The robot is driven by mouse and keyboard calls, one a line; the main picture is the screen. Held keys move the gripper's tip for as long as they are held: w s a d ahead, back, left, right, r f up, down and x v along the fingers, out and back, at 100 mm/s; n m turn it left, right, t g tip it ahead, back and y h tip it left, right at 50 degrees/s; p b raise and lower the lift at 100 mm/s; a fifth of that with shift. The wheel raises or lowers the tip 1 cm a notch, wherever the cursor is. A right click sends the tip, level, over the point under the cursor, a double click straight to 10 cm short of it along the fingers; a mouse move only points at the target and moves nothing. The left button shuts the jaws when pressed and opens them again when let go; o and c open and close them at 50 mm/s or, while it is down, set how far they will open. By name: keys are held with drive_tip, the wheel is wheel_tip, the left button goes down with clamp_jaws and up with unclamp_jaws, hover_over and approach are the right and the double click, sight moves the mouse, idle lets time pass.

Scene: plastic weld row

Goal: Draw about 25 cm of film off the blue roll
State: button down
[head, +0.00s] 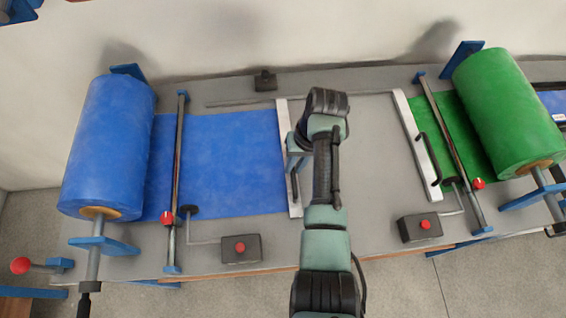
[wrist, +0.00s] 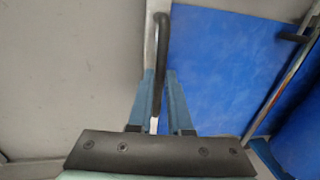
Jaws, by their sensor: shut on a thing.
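The blue roll (head: 108,145) sits on its stand at the left of the bench. Blue film (head: 225,160) runs from it to the right under a metal bar (head: 178,165) and lies flat on the bench. Its free end is at a pale clamp bar (head: 284,130) with a black handle (head: 294,186). In the wrist view the film (wrist: 215,75) lies right of the bar and handle (wrist: 162,60). My gripper (wrist: 158,115) is shut on the black handle, its blue fingers on both sides of it. In the head view my arm partly hides the gripper.
A green roll (head: 508,112) with green film and its own pale bar (head: 416,145) stands at the right. Control boxes with red buttons (head: 241,249) (head: 420,228) sit at the front edge. The bench between the two bars is bare.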

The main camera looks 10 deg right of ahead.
drive_tip(key=shift+w+d, duration=0.1)
drive_tip(key=shift+d, duration=0.45)
drive_tip(key=c, duration=0.8)
unclamp_jaws()
drive_tip(key=shift+c, duration=0.2)
drive_tip(key=shift+a, duration=0.1)
wheel_tip(320, 180, up, 13)
drive_tip(key=d+p, duration=0.2)
drive_tip(key=shift+d, duration=0.3)
drive_tip(key=shift+f, duration=0.1)
